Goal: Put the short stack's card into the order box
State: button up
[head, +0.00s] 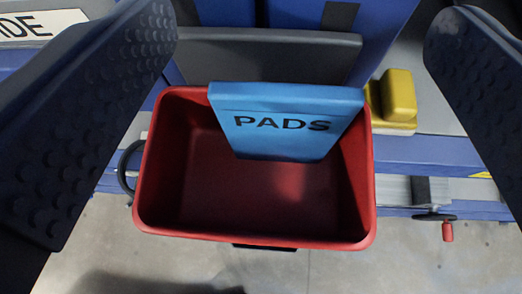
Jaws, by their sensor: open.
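A blue card (283,121) marked "PADS" leans upright and slightly tilted at the back wall of a red box (152,165). Its top edge stands above the rim and its lower part is inside the box. The rest of the box's floor looks empty. My gripper (300,130) is open, with one dark, studded finger at each side of the view. The fingers are wide apart and touch neither the card nor the box. No short stack of cards can be made out here.
A yellow block (394,100) sits just right of the box. Blue and grey machine parts lie behind, with a white label (35,28) at the upper left. A red-handled crank (447,231) sticks out at the right. Grey floor (400,265) shows below.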

jog(key=b+v, duration=0.3)
jog(key=v, duration=1)
jog(key=shift+b, duration=0.4)
jog(key=shift+a, duration=0.15)
jog(key=a+r+n+y+b, duration=0.1)
jog(key=a+r+b, duration=0.2)
jog(key=a, duration=0.9)
jog(key=s+a+r+n+t+y+b, duration=0.1)
jog(key=a+r+b, duration=0.3)
jog(key=a, duration=0.9)
jog(key=s+a+r+t+y+b, duration=0.1)
jog(key=a+r+b, duration=0.3)
jog(key=a, duration=0.8)
jog(key=shift+a+r+n, duration=0.15)
jog(key=shift+r+n, duration=0.25)
jog(key=shift+r, duration=0.05)
jog(key=shift+s, duration=0.1)
